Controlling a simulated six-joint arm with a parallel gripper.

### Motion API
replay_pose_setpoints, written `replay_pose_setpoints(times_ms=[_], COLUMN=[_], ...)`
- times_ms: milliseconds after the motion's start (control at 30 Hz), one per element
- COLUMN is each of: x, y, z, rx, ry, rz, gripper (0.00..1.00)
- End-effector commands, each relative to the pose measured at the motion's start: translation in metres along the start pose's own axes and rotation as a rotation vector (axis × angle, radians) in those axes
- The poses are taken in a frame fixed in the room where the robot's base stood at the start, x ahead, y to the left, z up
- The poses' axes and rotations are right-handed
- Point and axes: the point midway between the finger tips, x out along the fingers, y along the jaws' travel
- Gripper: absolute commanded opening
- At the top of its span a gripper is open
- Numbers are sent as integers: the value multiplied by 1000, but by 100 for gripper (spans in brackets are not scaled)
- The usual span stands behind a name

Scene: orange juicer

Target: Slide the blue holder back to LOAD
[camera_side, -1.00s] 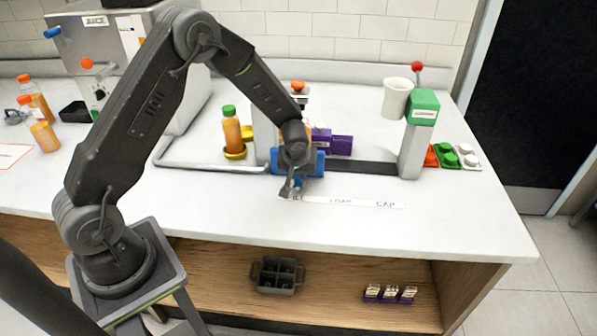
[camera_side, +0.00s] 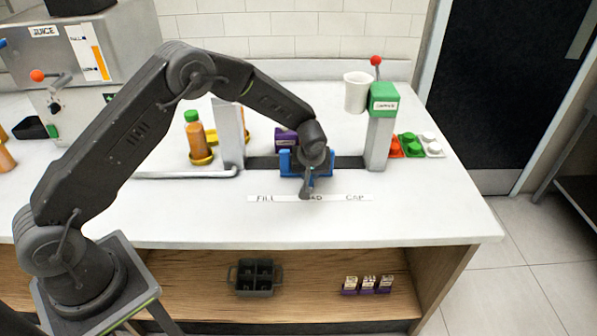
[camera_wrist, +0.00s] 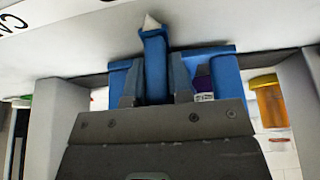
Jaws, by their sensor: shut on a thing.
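The blue holder (camera_side: 285,161) sits on the dark rail (camera_side: 350,162), between the grey post on the left and the capper post on the right. My gripper (camera_side: 306,182) is at the holder's front, shut on its upright blue tab. In the wrist view, the two fingers grip both sides of this tab on the blue holder (camera_wrist: 222,66), which has a pale pointed tip. The label strip (camera_side: 287,198) reads FILL, a partly covered LOAD and CAP. My gripper hides the start of LOAD, so the holder stands about in front of that word.
The green-topped capper (camera_side: 380,140) stands at the rail's right end, with a white cup (camera_side: 356,92) beside it. A green-capped juice bottle (camera_side: 196,135) stands on a yellow base to the left. A purple item (camera_side: 285,138) is behind the holder. The front counter is clear.

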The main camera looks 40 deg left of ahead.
Motion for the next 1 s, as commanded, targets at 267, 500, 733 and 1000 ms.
replay_pose_setpoints(times_ms=[267,500,733,1000], x=[0,0,0,-11], y=[2,2,2,3], z=[-2,-1,0,0], rx=[-1,0,0,0], ry=[2,2,1,1], rz=[2,1,1,1], gripper=[0,33,45,45])
